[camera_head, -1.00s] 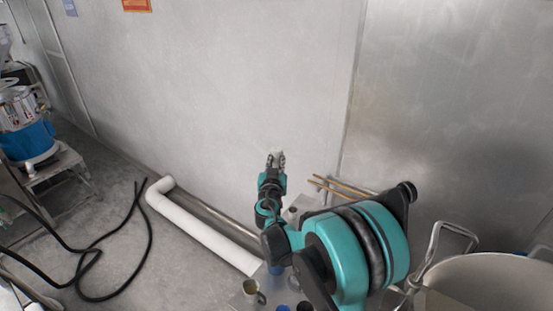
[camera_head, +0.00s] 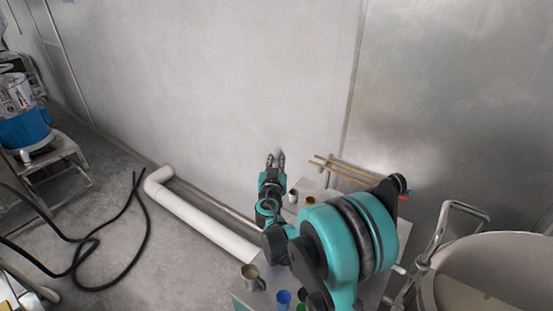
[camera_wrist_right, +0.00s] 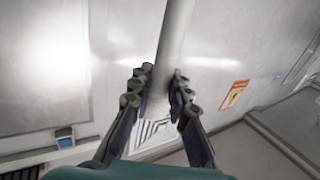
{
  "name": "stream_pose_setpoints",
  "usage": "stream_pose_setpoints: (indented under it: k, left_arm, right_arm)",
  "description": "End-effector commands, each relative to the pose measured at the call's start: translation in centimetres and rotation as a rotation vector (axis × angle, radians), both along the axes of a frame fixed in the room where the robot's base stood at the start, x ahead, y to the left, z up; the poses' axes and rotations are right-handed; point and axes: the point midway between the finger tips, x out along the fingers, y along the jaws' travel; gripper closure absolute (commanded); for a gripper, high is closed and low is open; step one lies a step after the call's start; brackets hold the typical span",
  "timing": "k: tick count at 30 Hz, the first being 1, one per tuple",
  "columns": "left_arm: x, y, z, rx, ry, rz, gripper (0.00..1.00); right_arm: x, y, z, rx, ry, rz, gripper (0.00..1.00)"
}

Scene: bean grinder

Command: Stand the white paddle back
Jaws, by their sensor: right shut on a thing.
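My right gripper (camera_head: 276,160) is raised in front of the pale wall in the head view, with a small bit of white at its tips. In the right wrist view its two fingers (camera_wrist_right: 161,82) are closed around a smooth white shaft, which I take as the white paddle (camera_wrist_right: 174,35). The shaft runs up out of the top of that view, slightly tilted. The paddle's far end is not visible, and most of it is hidden in the head view. My left gripper is not in view.
A metal table below my right arm carries a metal mug (camera_head: 252,279), a blue cup (camera_head: 283,298) and other small containers. Thin wooden sticks (camera_head: 340,168) lie behind the arm. A large round vessel (camera_head: 490,270) stands at right. A white pipe (camera_head: 205,222) and black hose (camera_head: 85,245) lie at left.

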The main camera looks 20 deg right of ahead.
Motion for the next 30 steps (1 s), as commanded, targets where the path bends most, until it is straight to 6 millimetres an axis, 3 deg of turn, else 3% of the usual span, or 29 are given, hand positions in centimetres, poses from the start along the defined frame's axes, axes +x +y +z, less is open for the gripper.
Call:
stream_pose_setpoints:
  k: [1,30]
  left_arm:
    - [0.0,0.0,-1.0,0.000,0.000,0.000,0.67]
    - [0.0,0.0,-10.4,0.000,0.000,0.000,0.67]
  right_arm:
    - [0.0,0.0,-1.0,0.000,0.000,0.000,1.00]
    - [0.0,0.0,-11.0,0.000,0.000,0.000,1.00]
